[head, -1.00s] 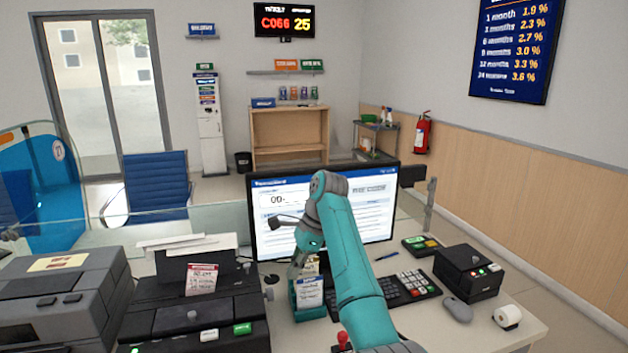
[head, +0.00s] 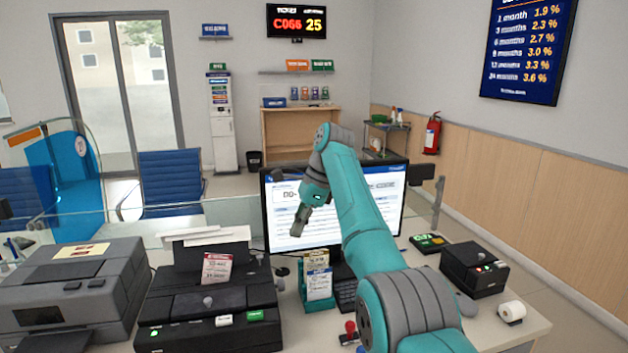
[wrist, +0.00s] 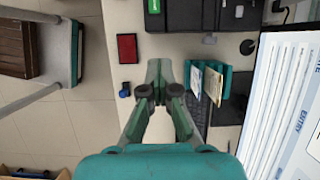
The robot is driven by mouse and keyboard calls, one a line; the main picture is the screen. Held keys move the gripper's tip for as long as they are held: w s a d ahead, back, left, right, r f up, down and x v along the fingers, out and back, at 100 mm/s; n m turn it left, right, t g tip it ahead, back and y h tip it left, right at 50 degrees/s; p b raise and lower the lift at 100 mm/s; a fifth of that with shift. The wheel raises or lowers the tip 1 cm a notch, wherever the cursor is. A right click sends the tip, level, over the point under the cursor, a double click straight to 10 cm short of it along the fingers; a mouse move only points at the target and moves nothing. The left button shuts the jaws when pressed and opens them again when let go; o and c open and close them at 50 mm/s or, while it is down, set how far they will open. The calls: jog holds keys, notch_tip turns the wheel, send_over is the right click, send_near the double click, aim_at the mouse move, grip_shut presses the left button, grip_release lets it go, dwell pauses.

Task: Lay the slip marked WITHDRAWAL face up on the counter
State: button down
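My gripper (head: 299,222) hangs in front of the monitor, above and left of the teal slip holder (head: 320,304). Its fingertips meet in the wrist view (wrist: 158,72), with nothing seen between them. The holder stands on the counter (head: 500,335) with upright slips in it: a white one with a blue band (head: 318,284) in front and a yellowish one (head: 316,260) behind. In the wrist view the holder (wrist: 226,82) is just right of the fingers, apart from them. The slips' print is too small to read, so I cannot tell which is marked WITHDRAWAL.
A black printer (head: 208,305) with a red-headed paper (head: 217,268) stands left of the holder. A red pad (wrist: 127,47) lies on bare counter in the wrist view.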

jog(key=shift+f, duration=0.2)
jog(key=w+d, duration=0.1)
jog(key=d, duration=0.9)
jog(key=shift+d+f, duration=0.35)
jog(key=shift+f, duration=0.05)
jog(key=shift+d, duration=0.1)
